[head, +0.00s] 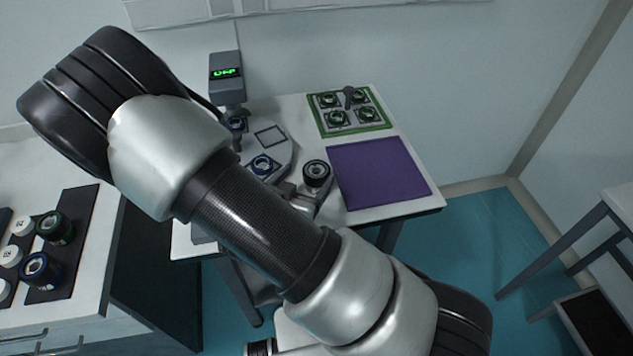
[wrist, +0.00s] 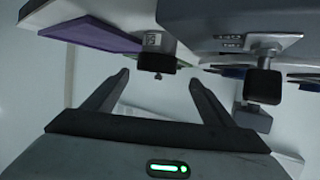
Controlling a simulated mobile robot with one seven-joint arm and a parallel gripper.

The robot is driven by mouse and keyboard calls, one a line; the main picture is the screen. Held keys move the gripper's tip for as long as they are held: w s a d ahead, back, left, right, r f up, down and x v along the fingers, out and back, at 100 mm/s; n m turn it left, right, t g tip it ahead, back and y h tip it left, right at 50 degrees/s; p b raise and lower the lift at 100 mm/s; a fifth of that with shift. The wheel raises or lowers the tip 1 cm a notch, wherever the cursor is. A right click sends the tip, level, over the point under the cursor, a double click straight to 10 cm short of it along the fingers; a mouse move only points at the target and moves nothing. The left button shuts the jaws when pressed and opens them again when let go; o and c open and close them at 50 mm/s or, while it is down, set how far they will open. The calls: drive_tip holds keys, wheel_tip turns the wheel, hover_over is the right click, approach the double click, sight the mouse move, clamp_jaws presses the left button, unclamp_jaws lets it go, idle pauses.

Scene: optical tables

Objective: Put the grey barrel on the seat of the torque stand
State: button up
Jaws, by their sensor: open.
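The grey barrel (head: 316,175) stands upright on the white table, just left of the purple mat; its dark top has a pale ring. In the wrist view, which looks upside down, the barrel (wrist: 154,44) shows a grey labelled body and a black end. My gripper (wrist: 158,78) is open and empty, with the barrel in line between its fingertips; contact cannot be told. In the head view my arm hides most of the gripper. The torque stand (head: 226,65), with a green display, stands at the table's back left. Its seat is not clearly made out.
A rounded grey plate with a blue-ringed round part (head: 262,165) lies left of the barrel. The purple mat (head: 380,174) is bare. A green-edged tray (head: 382,124) holds several round parts behind it. A side counter at left carries ringed barrels on a black mat (head: 78,215).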

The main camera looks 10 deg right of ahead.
sight(316, 170)
drive_tip(key=shift+s+d+x, duration=0.15)
drive_tip(key=shift+x, duration=1.35)
drive_tip(key=shift+s+d+x, duration=0.1)
drive_tip(key=shift+d+x, duration=0.05)
drive_tip(key=shift+x, duration=1.4)
drive_tip(key=c, duration=1.3)
drive_tip(key=shift+c, duration=0.2)
